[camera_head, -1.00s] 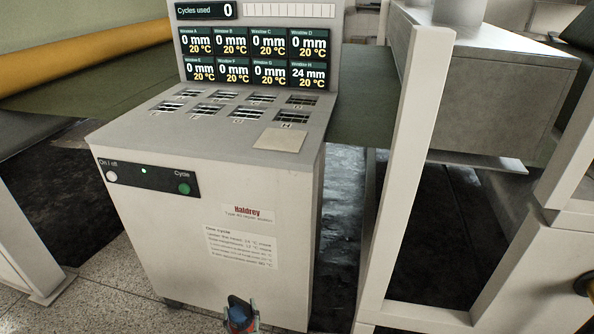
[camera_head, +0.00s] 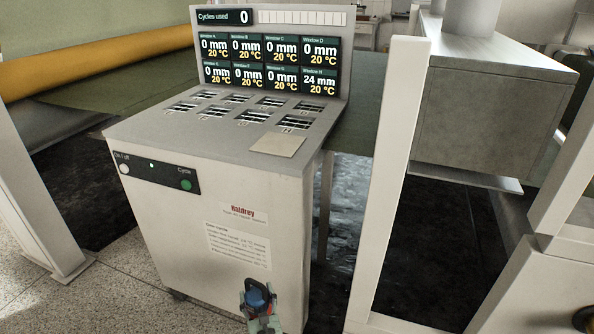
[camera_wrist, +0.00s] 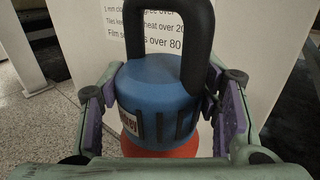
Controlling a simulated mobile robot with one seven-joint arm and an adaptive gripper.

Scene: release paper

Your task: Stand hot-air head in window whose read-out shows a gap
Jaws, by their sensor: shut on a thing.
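The blue hot-air head (camera_wrist: 150,85) with a black loop handle and a red lower part is held upright between the fingers of my gripper (camera_wrist: 165,115) in the wrist view. In the head view the hot-air head (camera_head: 257,296) and my gripper (camera_head: 262,312) are low in front of the repair station, below its top. The station's top has two rows of slotted windows. Window H (camera_head: 293,122) is at the front right of them. Its read-out (camera_head: 319,79) shows 24 mm and 20 °C. The other read-outs show 0 mm and 20 °C. The cycles counter (camera_head: 243,17) reads 0.
A pale square plate (camera_head: 277,145) lies on the station's front right corner. The front panel has an on/off button (camera_head: 124,169), a lit green lamp and a green Cycle button (camera_head: 186,184). A white frame post (camera_head: 390,180) stands close on the right.

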